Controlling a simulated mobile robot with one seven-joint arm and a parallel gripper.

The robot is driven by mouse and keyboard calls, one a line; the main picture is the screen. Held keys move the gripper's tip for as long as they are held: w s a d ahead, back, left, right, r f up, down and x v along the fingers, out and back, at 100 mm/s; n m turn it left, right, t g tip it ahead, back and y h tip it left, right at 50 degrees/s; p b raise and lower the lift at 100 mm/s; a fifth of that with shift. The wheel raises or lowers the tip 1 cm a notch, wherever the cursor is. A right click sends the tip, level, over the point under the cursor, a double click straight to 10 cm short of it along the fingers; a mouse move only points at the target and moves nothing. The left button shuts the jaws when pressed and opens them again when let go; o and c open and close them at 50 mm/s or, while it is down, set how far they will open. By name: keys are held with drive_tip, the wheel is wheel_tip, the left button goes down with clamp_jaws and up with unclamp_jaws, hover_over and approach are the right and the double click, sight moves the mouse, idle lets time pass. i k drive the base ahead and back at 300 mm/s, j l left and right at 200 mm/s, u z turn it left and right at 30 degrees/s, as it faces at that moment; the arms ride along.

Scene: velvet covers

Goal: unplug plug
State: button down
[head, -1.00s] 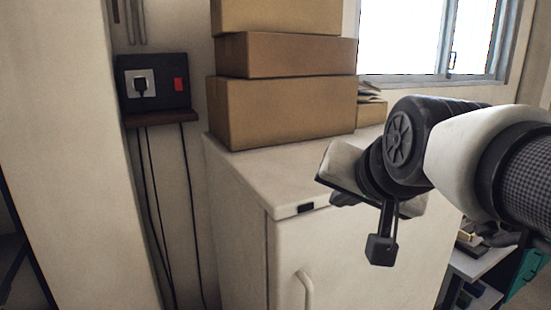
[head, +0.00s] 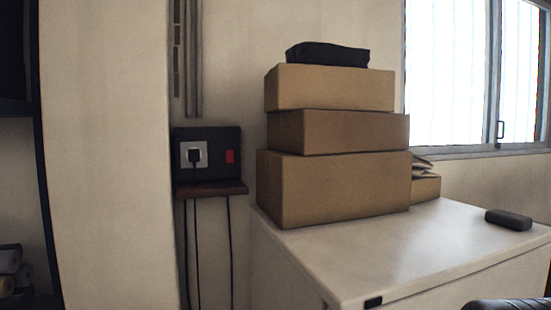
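A black plug (head: 194,156) sits in a silver socket plate (head: 186,160) on a dark wall panel (head: 218,141) at the left of the head view. A red switch (head: 229,156) is on the same panel, right of the plug. The plug appears seated in the socket. My gripper is outside the head view; only a small dark piece, probably of my arm, shows at the bottom right corner, well away from the plug.
A small brown ledge (head: 212,189) is under the panel, with dark cables (head: 196,250) hanging below. Stacked cardboard boxes (head: 334,190) stand on a white cabinet (head: 400,262) right of the panel. A dark case (head: 508,219) lies on its top. A pale wall section (head: 108,150) stands left.

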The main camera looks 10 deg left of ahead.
sight(194, 154)
drive_tip(key=j+u, duration=0.15)
drive_tip(key=u, duration=0.2)
drive_tip(key=j+u, duration=0.1)
drive_tip(key=u, duration=0.3)
drive_tip(key=j+u, duration=0.1)
drive_tip(key=j, duration=0.1)
